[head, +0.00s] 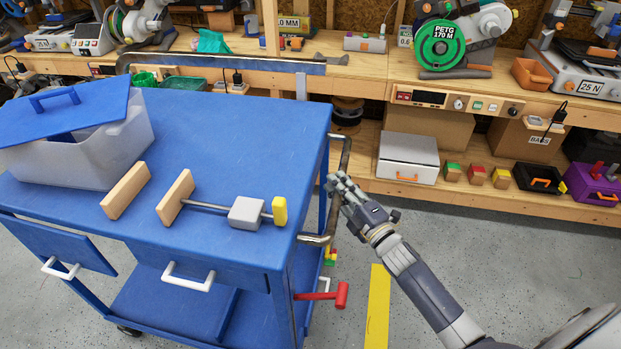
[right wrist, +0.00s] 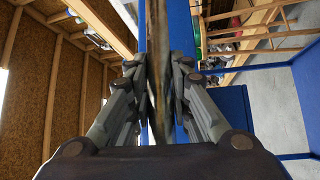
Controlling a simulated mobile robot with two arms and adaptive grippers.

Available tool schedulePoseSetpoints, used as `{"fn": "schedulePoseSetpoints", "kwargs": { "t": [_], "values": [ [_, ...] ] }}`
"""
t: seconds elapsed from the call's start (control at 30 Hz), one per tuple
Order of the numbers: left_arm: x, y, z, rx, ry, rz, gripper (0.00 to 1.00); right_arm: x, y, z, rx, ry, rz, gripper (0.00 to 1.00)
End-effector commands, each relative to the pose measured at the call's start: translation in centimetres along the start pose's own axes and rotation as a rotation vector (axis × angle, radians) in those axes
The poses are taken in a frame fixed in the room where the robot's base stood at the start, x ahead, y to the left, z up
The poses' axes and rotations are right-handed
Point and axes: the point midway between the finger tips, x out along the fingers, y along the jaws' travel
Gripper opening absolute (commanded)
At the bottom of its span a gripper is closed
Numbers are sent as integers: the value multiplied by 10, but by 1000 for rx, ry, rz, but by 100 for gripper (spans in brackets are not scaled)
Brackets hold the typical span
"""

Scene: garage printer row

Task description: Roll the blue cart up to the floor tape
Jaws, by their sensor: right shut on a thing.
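The blue cart (head: 240,120) stands at the left in the head view, with its dark metal push handle (head: 344,165) on its right side. My right gripper (head: 338,188) is shut on that handle; in the right wrist view the fingers (right wrist: 160,75) close on both sides of the handle bar (right wrist: 158,110). The yellow floor tape (head: 377,310) lies on the grey floor to the right of the cart, apart from it, below my right arm. Part of the tape may be hidden. My left gripper is not in view.
On the cart top are a translucent bin with a blue lid (head: 70,112), wooden blocks (head: 126,190) and a grey block on a rod (head: 246,211). A red-handled tool (head: 341,295) sticks out at the cart's right side. A wooden workbench (head: 350,75) with printers runs behind.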

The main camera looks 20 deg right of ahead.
Motion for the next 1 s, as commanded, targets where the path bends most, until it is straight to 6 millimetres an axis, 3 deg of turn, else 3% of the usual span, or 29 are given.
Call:
{"fn": "schedulePoseSetpoints", "kwargs": {
  "t": [0.7, 1.0],
  "values": [
    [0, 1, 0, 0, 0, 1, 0, -134, 35, 134, 0, -4, -5, 0],
    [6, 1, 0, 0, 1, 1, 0, -178, 48, 179, 2, -4, -3, 0]
  ]
}}
